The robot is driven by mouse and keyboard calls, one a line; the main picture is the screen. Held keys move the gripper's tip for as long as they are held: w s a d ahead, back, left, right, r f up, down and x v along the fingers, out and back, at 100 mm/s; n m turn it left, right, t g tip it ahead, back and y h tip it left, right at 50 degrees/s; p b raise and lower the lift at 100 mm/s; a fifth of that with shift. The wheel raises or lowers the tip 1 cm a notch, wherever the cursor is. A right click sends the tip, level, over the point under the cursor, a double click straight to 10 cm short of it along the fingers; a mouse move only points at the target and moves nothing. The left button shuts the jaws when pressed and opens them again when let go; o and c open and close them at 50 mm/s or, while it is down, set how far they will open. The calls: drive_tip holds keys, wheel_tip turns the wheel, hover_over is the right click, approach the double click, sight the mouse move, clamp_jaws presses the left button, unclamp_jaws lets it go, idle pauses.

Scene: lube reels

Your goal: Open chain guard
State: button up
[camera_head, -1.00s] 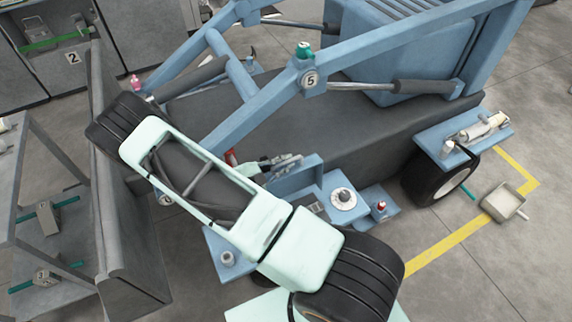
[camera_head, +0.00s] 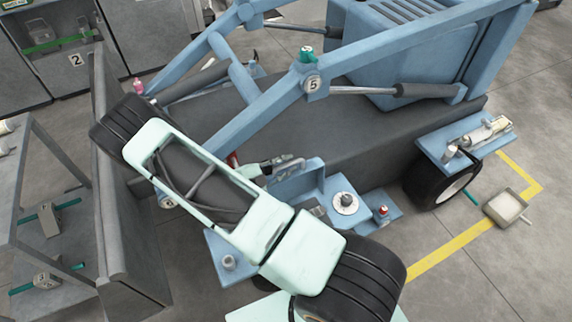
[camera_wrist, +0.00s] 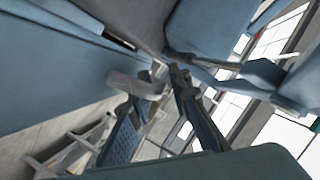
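My gripper (camera_head: 296,163) is beside the blue machine's side, close above a blue upright panel (camera_head: 312,172) that may be the chain guard; I cannot identify the guard for certain. In the wrist view my gripper (camera_wrist: 166,72) shows two dark fingers with blue pads and a narrow gap between the tips. A pale grey rounded piece (camera_wrist: 143,86) lies at the left finger; I cannot tell whether they touch. Nothing is clearly held. My pale green arm hides part of the machine's side in the head view.
A blue shelf with a round white fitting (camera_head: 345,202) and a red-capped fitting (camera_head: 382,211) lies below right of my gripper. A blue beam marked 5 (camera_head: 313,85) crosses above. A grey tray (camera_head: 505,206) is on the floor right. A grey rack (camera_head: 45,220) stands left.

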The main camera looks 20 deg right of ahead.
drive_tip(key=v, duration=1.2)
drive_tip(key=shift+a, duration=0.1)
